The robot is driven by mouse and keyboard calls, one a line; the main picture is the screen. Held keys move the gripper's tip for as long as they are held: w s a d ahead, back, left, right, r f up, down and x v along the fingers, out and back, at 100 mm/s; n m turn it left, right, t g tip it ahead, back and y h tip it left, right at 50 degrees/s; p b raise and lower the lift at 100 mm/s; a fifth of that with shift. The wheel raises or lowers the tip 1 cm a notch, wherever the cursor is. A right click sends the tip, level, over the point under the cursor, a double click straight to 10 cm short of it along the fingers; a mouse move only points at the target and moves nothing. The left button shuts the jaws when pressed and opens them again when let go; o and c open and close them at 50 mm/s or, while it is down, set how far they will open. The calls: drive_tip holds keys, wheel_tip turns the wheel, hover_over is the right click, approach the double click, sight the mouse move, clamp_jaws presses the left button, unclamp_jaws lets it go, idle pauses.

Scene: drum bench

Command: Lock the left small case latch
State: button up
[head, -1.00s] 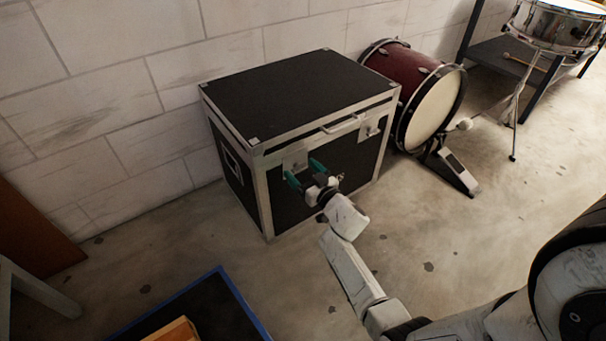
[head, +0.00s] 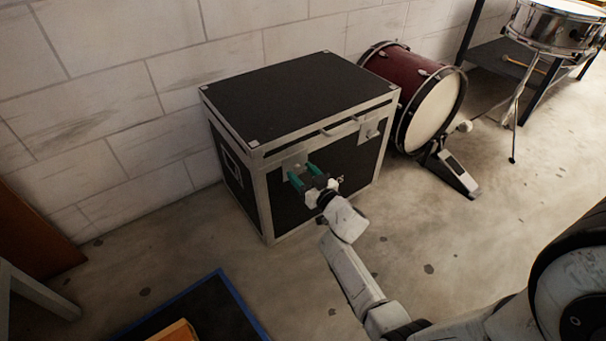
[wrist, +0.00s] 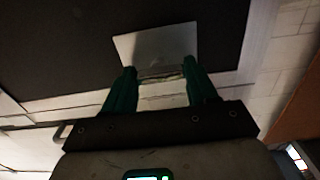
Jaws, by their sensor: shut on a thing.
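The black case (head: 290,95) with metal edges stands against the wall, its lid down. The left small case latch (head: 291,162) is a pale metal plate on the front, just below the lid edge. In the wrist view the latch plate (wrist: 155,45) lies between and beyond my fingertips. My gripper (head: 303,174) is at this latch, its green fingers pointing at the case front. In the wrist view my gripper (wrist: 160,76) has a finger on each side of a small latch part and is shut on it. The fingers partly hide the latch, so I cannot tell its exact position.
A second latch (head: 370,130) is on the right of the case front. A red bass drum (head: 415,85) with a pedal (head: 455,172) stands close to the case's right. A blue-edged dark mat (head: 215,305) lies at the front left. The floor before the case is open.

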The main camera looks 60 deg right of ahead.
drive_tip(key=shift+f+n+b, duration=0.1)
drive_tip(key=shift+n+b, duration=1.55)
drive_tip(key=shift+n, duration=7.55)
drive_tip(key=o, duration=1.1)
drive_tip(key=shift+c, duration=0.2)
drive_tip(key=shift+s, duration=0.1)
